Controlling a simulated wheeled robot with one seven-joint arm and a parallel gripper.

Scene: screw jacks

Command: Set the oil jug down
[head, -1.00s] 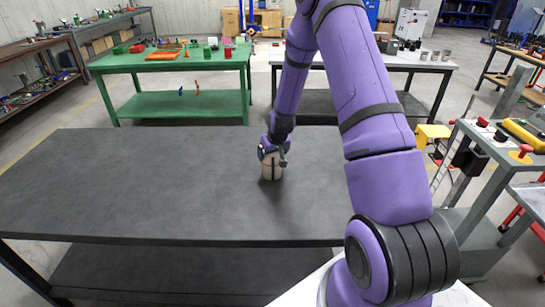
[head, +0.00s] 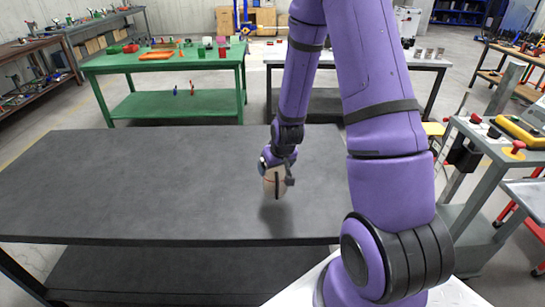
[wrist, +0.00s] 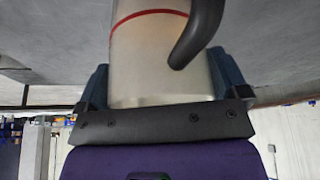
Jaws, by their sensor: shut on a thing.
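The oil jug (head: 274,184) is a pale beige vessel with a dark handle, in my gripper (head: 279,172) over the right part of the dark grey table (head: 130,185). A soft shadow lies on the tabletop below the jug, which appears to be a little above the surface. In the wrist view the jug (wrist: 150,60) shows a pale body, a red band and a black curved handle. My gripper (wrist: 160,88) is shut on it, with a blue-grey finger on each side. The jug's far end is cut off in that view.
The tabletop is otherwise bare, with wide free room to the left. A green bench (head: 170,62) with small coloured items stands behind. A grey cart (head: 490,155) with tools stands at the right.

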